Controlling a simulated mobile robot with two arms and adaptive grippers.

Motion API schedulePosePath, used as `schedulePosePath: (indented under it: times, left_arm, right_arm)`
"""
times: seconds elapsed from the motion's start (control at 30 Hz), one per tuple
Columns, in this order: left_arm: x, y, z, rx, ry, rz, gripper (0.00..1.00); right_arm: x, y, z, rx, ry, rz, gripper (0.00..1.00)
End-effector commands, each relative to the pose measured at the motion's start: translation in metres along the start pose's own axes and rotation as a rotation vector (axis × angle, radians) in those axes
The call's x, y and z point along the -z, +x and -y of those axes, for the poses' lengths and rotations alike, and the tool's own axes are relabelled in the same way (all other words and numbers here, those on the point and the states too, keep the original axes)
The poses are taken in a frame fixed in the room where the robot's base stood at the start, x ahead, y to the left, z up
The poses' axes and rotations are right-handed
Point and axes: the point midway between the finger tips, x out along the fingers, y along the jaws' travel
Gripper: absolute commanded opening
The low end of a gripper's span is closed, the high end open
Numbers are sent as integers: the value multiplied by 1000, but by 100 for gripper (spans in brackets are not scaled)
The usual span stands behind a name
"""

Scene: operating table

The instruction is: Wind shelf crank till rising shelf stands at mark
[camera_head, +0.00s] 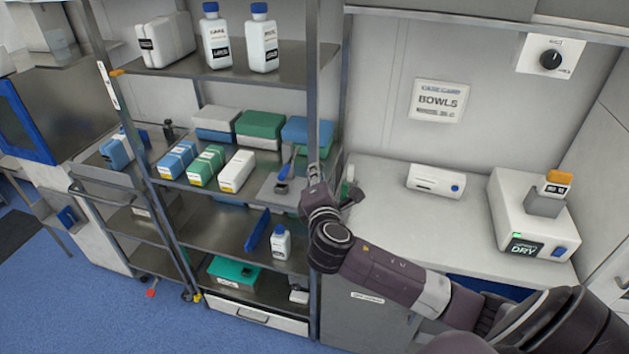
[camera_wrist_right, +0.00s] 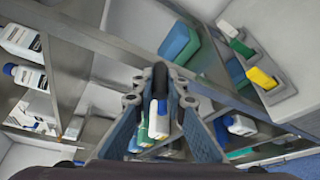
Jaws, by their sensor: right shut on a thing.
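My right gripper (camera_head: 314,178) is at the right front post of the shelf rack. In the right wrist view its fingers (camera_wrist_right: 160,98) are closed around a dark cylindrical handle (camera_wrist_right: 160,76), which looks like the crank grip. The rest of the crank is hidden behind the gripper in the head view. The top shelf (camera_head: 190,76) carries white bottles and a white container. An orange tab (camera_head: 117,72) sits at its left end, beside a white strip (camera_head: 108,86) on the left front post. Whether the tab meets a mark is too small to tell. My left gripper is out of view.
Lower shelves hold colored boxes (camera_head: 207,165), a white bottle (camera_head: 280,243) and a green tray (camera_head: 233,270). To the right, a counter (camera_head: 390,190) carries a white device (camera_head: 434,181) and a DRY unit (camera_head: 530,220). A BOWLS sign (camera_head: 439,101) hangs above.

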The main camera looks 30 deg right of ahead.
Motion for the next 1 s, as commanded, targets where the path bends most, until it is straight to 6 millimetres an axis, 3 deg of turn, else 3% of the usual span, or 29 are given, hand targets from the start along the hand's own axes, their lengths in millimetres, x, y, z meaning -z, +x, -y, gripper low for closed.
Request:
schedulePosePath:
  times: [0.03, 0.6, 1.0]
  left_arm:
    - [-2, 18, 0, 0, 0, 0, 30]
    - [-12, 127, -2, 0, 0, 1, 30]
    - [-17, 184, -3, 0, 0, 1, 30]
  right_arm:
    - [4, 1, 14, -11, 42, 0, 0]
    - [5, 2, 40, -208, 530, 2, 0]
    - [8, 3, 46, -311, 781, 1, 0]
